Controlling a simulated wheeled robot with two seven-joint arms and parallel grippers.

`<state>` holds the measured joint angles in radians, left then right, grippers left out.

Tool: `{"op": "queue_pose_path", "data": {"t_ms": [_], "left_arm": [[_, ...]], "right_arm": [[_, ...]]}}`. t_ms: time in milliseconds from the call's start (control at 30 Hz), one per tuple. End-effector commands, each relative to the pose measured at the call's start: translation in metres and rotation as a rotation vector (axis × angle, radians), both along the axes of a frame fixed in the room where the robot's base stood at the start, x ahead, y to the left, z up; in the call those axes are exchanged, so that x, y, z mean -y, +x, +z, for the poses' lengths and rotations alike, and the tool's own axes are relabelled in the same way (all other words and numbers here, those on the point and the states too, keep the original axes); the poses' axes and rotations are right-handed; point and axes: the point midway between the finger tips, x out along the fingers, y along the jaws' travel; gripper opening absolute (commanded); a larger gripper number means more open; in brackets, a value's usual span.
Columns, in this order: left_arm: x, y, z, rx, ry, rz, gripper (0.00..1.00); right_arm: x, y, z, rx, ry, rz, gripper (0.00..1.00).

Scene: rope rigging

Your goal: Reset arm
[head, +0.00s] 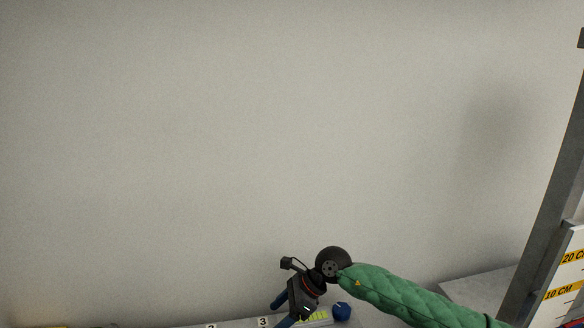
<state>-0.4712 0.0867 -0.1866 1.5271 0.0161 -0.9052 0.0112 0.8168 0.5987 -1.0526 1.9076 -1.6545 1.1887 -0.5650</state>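My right arm in a green padded sleeve comes in from the lower right. Its gripper (282,310) is low in the head view, just right of the middle, pointing down and left. Its two blue fingers stand apart, and I see nothing between them. The lower finger runs off the bottom edge of the picture. My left gripper is not in view.
A pale ledge with number tags 2 (211,326) and 3 (263,322) shows along the bottom. A dark blue round object (342,312) and a yellow-green piece (316,318) lie by the gripper. A grey post (547,205) and a height scale (565,275) stand right. Bare wall fills the rest.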

Motion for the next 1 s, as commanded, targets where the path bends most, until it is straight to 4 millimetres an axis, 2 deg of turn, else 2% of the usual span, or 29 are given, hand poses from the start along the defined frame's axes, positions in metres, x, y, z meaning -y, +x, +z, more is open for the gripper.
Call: {"op": "queue_pose_path", "data": {"t_ms": [33, 100, 200, 333, 467, 600, 733, 867, 1000], "left_arm": [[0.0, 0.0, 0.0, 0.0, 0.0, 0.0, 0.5], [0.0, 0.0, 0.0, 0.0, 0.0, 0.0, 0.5], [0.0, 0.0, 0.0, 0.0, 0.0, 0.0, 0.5], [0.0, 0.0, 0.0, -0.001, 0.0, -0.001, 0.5], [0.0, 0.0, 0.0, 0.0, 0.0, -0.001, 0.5], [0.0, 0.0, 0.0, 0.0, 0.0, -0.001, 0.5], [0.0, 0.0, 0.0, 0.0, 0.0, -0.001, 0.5], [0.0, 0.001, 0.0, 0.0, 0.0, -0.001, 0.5], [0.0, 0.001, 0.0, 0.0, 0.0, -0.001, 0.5]], "right_arm": [[-0.019, -0.013, 0.006, -0.043, 0.099, -0.024, 0.7], [-0.041, -0.027, 0.021, -0.103, 0.236, -0.066, 0.7], [-0.064, -0.042, 0.045, -0.198, 0.425, -0.137, 0.7], [-0.081, -0.054, 0.079, -0.335, 0.66, -0.248, 0.7], [-0.083, -0.055, 0.11, -0.486, 0.882, -0.377, 0.7], [-0.069, -0.049, 0.135, -0.659, 1.102, -0.536, 0.7], [-0.044, -0.038, 0.147, -0.826, 1.289, -0.701, 0.7], [-0.011, -0.026, 0.146, -0.999, 1.459, -0.884, 0.7], [0.031, -0.017, 0.128, -1.187, 1.617, -1.099, 0.7]]}}
